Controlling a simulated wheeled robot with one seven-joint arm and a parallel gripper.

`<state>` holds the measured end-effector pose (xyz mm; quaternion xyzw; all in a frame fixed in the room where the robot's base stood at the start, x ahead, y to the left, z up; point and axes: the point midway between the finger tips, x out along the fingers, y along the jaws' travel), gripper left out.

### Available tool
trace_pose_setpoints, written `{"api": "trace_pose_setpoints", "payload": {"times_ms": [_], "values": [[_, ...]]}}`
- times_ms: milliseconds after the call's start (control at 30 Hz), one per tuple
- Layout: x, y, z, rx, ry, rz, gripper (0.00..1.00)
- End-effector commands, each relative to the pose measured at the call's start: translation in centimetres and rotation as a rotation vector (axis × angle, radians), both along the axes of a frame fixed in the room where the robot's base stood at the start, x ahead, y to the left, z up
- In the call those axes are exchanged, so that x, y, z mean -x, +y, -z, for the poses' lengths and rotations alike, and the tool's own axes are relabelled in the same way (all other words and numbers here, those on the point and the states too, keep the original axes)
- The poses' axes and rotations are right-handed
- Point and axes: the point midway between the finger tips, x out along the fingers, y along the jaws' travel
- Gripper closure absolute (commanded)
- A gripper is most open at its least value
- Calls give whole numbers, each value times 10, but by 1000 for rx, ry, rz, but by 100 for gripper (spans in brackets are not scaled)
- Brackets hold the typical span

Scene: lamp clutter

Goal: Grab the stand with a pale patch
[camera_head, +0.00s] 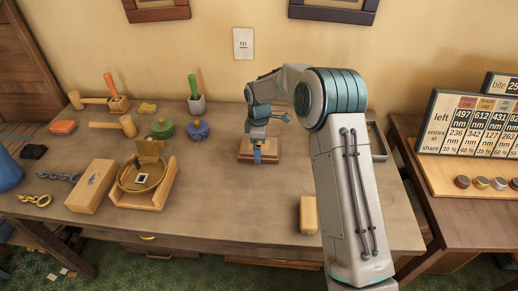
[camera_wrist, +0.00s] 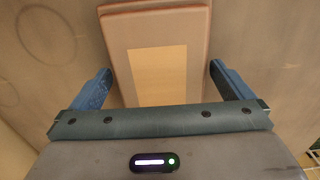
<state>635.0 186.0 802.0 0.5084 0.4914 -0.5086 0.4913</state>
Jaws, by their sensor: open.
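In the wrist view the stand (camera_wrist: 150,30) has a tan top with a pale rectangular patch (camera_wrist: 158,75). My gripper (camera_head: 257,156) points down over the stand and hides part of it. In the wrist view my gripper (camera_wrist: 160,73) is open, with one blue finger on each side of the stand. The stand's near end is hidden behind the gripper body. I cannot tell whether the fingers touch it.
Green (camera_head: 162,128) and blue (camera_head: 197,130) lidded pots stand left of the stand. A wooden box (camera_head: 92,186) and a round brass item in a wooden holder (camera_head: 150,197) lie farther left. A small tan block (camera_head: 308,215) lies nearer. The table's front middle is mostly clear.

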Motion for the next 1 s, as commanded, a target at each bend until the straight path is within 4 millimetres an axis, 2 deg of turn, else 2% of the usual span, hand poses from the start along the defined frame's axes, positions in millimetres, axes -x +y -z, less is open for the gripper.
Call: {"api": "trace_pose_setpoints", "payload": {"times_ms": [100,300,467,767,1000], "values": [[0,0,7,0,1,0,0],[0,0,8,0,0,0,0],[0,0,7,0,0,0,44],[0,0,5,-1,-2,0,45],[-1,0,-15,-2,-5,0,45]]}}
